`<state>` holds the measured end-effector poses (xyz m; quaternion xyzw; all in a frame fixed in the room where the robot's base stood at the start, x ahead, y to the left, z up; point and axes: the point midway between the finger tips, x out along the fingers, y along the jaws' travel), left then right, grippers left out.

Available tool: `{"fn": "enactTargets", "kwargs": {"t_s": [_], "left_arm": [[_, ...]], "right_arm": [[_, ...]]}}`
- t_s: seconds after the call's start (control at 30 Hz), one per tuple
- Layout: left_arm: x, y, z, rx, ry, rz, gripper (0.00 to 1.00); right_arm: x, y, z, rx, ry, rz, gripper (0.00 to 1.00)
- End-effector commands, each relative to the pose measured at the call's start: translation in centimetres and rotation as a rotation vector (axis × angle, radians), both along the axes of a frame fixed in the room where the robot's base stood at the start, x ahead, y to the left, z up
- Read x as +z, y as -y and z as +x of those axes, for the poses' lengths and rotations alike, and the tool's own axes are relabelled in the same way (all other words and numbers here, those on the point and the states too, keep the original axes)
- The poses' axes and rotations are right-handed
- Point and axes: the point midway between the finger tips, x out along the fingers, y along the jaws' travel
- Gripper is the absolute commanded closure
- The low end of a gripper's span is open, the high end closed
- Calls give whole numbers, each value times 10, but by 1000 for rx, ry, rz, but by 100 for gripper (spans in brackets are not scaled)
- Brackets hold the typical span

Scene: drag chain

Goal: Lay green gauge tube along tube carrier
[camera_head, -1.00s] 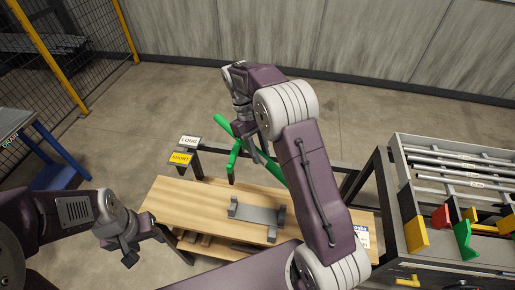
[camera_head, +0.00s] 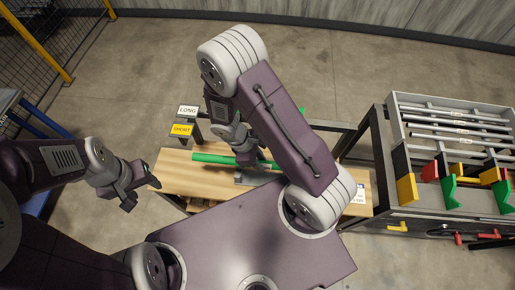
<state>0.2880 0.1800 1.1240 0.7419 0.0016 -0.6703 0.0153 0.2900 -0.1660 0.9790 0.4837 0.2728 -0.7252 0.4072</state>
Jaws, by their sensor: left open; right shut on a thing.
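The green gauge tube (camera_head: 212,158) lies nearly level across the picture, above the wooden bench top. My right gripper (camera_head: 245,158) is shut on it near the middle of its visible length; my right arm partly hides the grip and the tube's right part. The tube carrier (camera_head: 241,180) shows only as a small grey piece below the tube; my own body and arm hide the rest. I cannot tell whether tube and carrier touch. My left gripper (camera_head: 141,196) is open and empty, off the bench's left end.
The wooden bench (camera_head: 180,177) has LONG (camera_head: 188,110) and SHORT (camera_head: 181,130) signs at its back left. A small green piece (camera_head: 302,111) shows behind my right arm. At right stands a rack (camera_head: 395,118) with grey tubes and coloured brackets. A blue-framed cart is at far left.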

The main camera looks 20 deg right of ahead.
Motion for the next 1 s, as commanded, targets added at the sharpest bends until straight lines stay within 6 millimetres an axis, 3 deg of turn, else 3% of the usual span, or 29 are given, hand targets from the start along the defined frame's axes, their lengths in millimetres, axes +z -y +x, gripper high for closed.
{"fn": "enactTargets", "kwargs": {"t_s": [0.27, 1.0], "left_arm": [[-11, 0, 0, 0, 0, 0, 46], [-90, 0, 0, 0, 0, 0, 46]], "right_arm": [[-12, 0, 0, -2, -1, -1, 100], [-99, 0, 0, -3, -1, -2, 100]]}}
